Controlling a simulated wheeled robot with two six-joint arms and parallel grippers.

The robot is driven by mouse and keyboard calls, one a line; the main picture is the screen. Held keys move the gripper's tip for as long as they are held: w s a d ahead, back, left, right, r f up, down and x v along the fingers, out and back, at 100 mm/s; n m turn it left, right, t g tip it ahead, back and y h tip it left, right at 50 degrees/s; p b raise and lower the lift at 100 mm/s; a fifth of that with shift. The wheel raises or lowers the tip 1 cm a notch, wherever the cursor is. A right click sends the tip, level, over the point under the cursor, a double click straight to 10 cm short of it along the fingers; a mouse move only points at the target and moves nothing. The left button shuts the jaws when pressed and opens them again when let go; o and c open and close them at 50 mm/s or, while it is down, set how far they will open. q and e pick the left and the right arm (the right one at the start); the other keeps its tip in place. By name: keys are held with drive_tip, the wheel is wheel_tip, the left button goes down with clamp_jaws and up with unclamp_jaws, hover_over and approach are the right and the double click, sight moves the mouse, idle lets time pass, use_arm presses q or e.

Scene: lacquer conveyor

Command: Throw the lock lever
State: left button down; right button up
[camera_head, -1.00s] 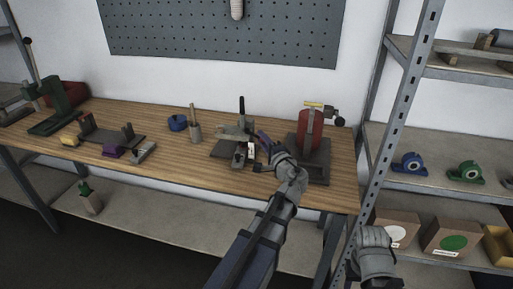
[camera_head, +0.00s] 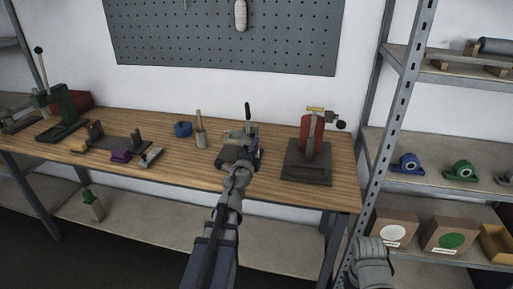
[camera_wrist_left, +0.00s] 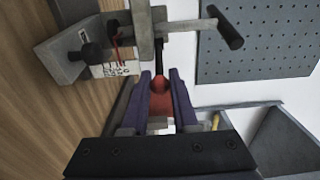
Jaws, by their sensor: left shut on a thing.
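A grey metal fixture with an upright black handle (camera_head: 247,111) stands on the bench near the middle. In the left wrist view the fixture body (camera_wrist_left: 70,50) fills the upper left, with a white label (camera_wrist_left: 112,70) and a crossbar ending in the black handle (camera_wrist_left: 228,28). My left gripper (camera_head: 252,148) reaches the fixture's front right side. In the wrist view its purple fingers (camera_wrist_left: 162,88) are shut on a dark red knob (camera_wrist_left: 160,83) at the end of a thin dark lever (camera_wrist_left: 159,58). In the head view my arm hides the lever.
A red cylinder press (camera_head: 312,132) on a dark base stands to the right of the fixture. A cup with a stick (camera_head: 200,133) and a blue ring (camera_head: 183,129) stand to its left. A green lever press (camera_head: 62,115) is at the far left. A metal shelf post (camera_head: 400,100) rises at the right.

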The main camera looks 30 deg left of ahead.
use_arm(q)
drive_tip(key=shift+s+h, duration=0.1)
drive_tip(key=shift+h, duration=0.2)
drive_tip(key=c, duration=0.7)
unclamp_jaws()
drive_tip(key=shift+a, duration=0.1)
